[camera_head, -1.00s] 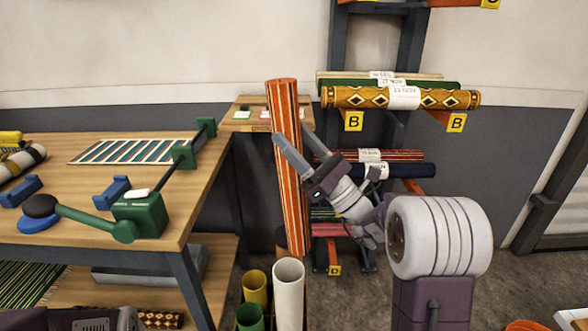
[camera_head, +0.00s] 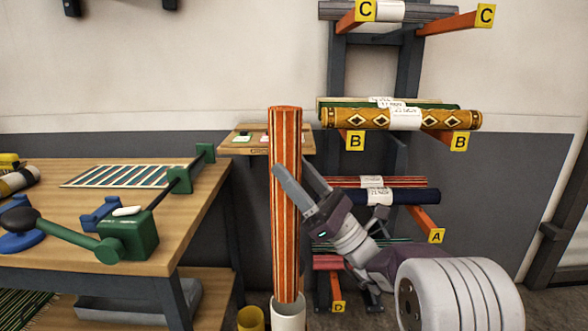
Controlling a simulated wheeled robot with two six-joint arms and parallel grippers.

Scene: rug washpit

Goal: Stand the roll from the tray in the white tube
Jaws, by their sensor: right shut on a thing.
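The roll (camera_head: 287,240) is long and orange-red with pale and dark stripes. It stands nearly upright in the middle of the head view. My right gripper (camera_head: 291,168) is shut on its upper half, one finger across its front. The white tube (camera_head: 288,319) stands open-topped directly below. The roll's lower end is at the tube's mouth and appears to be just inside the rim; how deep, I cannot tell. Only the tube's top shows. My left gripper is not in view.
A yellow tube (camera_head: 250,319) stands just left of the white one. A wooden bench (camera_head: 75,240) with a green tool (camera_head: 130,238) fills the left. A rack with lettered arms holds several rolls, including a yellow patterned one (camera_head: 350,119), behind my right arm. A grey tray (camera_head: 120,313) lies under the bench.

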